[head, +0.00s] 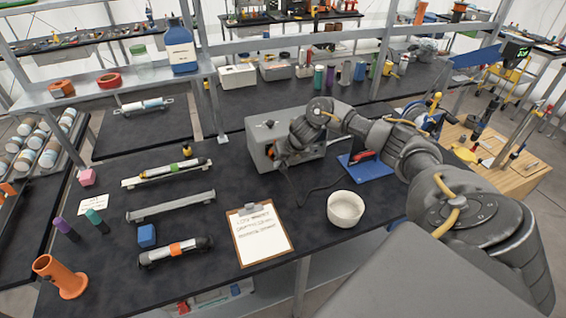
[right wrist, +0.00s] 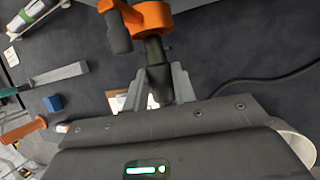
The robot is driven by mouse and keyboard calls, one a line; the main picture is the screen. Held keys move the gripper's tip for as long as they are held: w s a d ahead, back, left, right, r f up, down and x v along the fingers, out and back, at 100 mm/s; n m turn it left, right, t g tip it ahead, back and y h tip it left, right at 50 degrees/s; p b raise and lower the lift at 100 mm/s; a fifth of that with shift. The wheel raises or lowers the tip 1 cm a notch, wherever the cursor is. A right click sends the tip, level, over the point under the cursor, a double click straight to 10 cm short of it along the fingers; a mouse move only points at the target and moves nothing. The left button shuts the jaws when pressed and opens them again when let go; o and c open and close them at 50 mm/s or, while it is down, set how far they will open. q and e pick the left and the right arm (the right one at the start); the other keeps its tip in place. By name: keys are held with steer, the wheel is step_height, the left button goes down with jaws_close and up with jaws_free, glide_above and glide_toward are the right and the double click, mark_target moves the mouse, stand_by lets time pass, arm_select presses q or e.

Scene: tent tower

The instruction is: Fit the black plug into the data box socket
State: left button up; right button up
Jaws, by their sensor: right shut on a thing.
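The grey data box (head: 260,150) stands on the dark bench in the head view. My right gripper (head: 283,165) is at its front face, and the arm partly covers the box. In the right wrist view my right gripper (right wrist: 158,92) is shut on the black plug (right wrist: 156,72), whose upper end meets an orange part (right wrist: 154,16). An orange patch also shows at the box front in the head view. The socket itself is not clearly visible, so I cannot tell whether the plug is inside it. My left gripper is not in view.
A dark cable (head: 318,188) runs across the bench. A white bowl (head: 345,208), a clipboard (head: 262,236) and a blue stand (head: 368,168) lie near the right arm. Rails and tubes sit to the left. A shelf post (head: 214,105) stands left of the box.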

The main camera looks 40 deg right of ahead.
steer(key=shift+w+d, duration=0.1)
steer(key=shift+w, duration=0.15)
steer(key=shift+w+d+b, duration=0.1)
steer(key=shift+w+b, duration=0.2)
steer(key=shift+b, duration=0.15)
steer(key=shift+w+d+b, duration=0.25)
steer(key=shift+w+b, duration=0.25)
steer(key=shift+w, duration=0.25)
steer(key=o, duration=1.1)
steer(key=b+v, duration=0.1)
steer(key=v, duration=1)
